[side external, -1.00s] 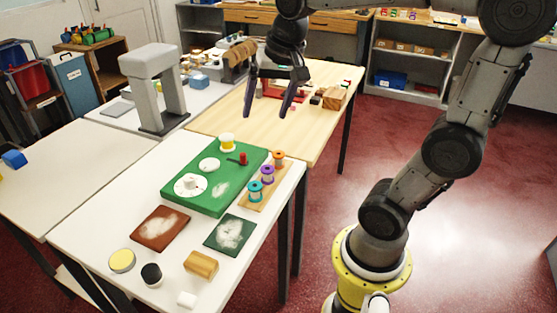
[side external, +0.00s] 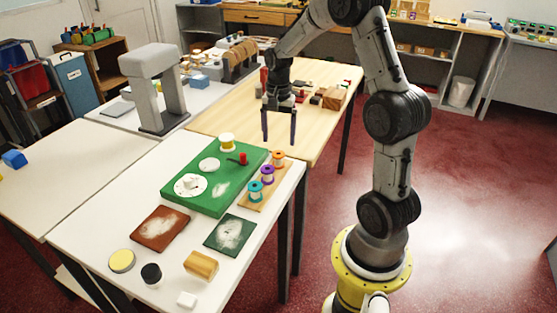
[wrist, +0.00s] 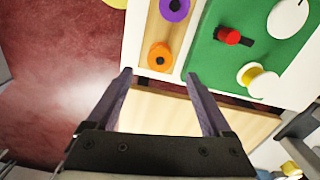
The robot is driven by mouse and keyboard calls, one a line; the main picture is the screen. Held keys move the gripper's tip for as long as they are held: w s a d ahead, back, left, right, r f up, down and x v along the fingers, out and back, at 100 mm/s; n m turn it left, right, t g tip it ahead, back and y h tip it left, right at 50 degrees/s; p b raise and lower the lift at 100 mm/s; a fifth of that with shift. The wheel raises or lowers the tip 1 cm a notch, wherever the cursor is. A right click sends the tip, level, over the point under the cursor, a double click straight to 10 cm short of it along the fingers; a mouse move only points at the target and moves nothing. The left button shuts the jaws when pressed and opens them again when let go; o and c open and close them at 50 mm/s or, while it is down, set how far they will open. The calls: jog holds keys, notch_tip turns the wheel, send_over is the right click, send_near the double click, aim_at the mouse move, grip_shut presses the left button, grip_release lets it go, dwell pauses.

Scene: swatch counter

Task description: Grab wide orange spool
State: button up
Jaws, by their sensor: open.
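The orange spool (side external: 278,157) stands upright at the far end of a small wooden strip (side external: 258,192) on the white table. A purple spool (side external: 267,174) and a teal spool (side external: 255,189) stand in line with it on the strip. In the wrist view the orange spool (wrist: 159,57) shows from above, just beyond and between the fingertips. My gripper (side external: 279,143) is open and empty, pointing down above and slightly behind the orange spool. Its two fingers also show in the wrist view (wrist: 160,80), apart from the spool.
A green board (side external: 215,180) lies beside the strip, with a yellow spool (side external: 227,142), a red peg (side external: 243,158) and white discs on it. The wooden table (side external: 215,122) behind holds several blocks. A gap separates the two tables.

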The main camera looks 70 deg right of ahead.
aim_at(279, 154)
jog(key=shift+a+f, duration=0.15)
jog(key=shift+f, duration=1.6)
jog(key=shift+a+f, duration=0.1)
jog(key=shift+f, duration=1.65)
grip_shut()
